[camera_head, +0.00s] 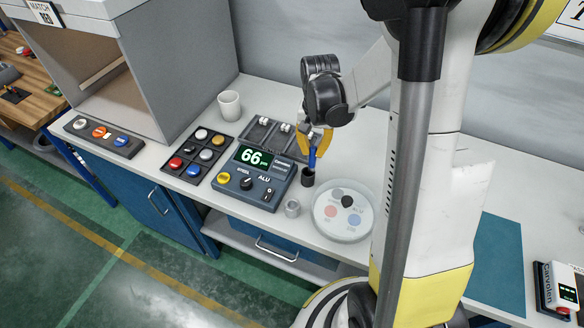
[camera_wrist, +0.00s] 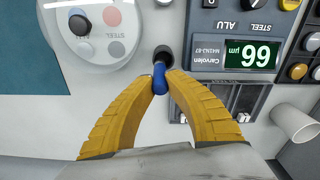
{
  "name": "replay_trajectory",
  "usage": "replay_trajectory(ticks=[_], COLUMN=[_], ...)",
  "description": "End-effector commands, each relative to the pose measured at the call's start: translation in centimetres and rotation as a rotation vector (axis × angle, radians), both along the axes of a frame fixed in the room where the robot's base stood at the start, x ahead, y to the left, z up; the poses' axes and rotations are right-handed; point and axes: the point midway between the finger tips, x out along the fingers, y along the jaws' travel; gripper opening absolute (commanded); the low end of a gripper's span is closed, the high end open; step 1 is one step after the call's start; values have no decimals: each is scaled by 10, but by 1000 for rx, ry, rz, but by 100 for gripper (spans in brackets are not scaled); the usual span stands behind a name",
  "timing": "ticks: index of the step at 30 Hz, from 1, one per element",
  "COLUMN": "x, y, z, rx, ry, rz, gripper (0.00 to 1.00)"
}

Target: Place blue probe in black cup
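The blue probe (camera_head: 312,158) is upright between the yellow fingertips of my gripper (camera_head: 317,146). The wrist view also shows the blue probe (camera_wrist: 160,78), pinched between the fingertips of my gripper (camera_wrist: 161,84). The black cup (camera_head: 308,178) stands on the bench right beside the gauge box, directly below the probe. In the wrist view the black cup (camera_wrist: 163,53) shows just past the probe's end. The probe's lower end meets the cup's mouth in the picture; I cannot tell how deep it is inside.
The gauge box (camera_head: 252,178) reading 66 is left of the cup. A small metal cup (camera_head: 292,208) and a round plate (camera_head: 343,226) marked STEEL stand in front and right.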

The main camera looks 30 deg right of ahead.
Motion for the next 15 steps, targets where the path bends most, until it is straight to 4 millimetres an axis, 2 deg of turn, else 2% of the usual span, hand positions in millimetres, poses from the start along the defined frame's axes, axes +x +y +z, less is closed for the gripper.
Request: replay_trajectory(ticks=[8, 15], x=[-3, -10], y=[3, 5], z=[-10, -47], rx=[1, -1], ry=[1, 1], rz=[-4, -8], gripper=[0, 0])
